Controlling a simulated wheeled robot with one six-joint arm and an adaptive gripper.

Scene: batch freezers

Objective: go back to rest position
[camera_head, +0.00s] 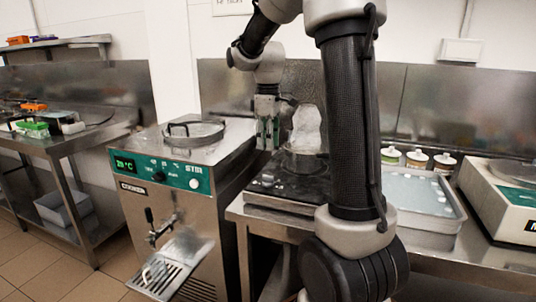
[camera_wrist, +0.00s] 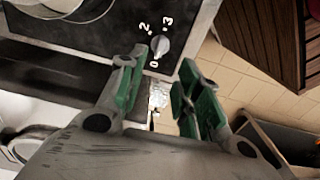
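My gripper (camera_head: 267,134) hangs with its green fingers pointing down, above the gap between the batch freezer (camera_head: 185,160) and the hot plate (camera_head: 285,185). In the wrist view my gripper (camera_wrist: 158,88) has its two green fingers apart, with no object clearly held between them. A small shiny patch shows in that gap, too unclear to name. My arm reaches across the middle of the head view and hides part of the worktop.
A clear container (camera_head: 305,130) stands on the hot plate, right of my gripper. A control knob (camera_wrist: 160,46) shows below in the wrist view. A tray (camera_head: 425,195), several small jars (camera_head: 417,158) and a scale-like device (camera_head: 505,195) stand right. A side table (camera_head: 65,143) is at left.

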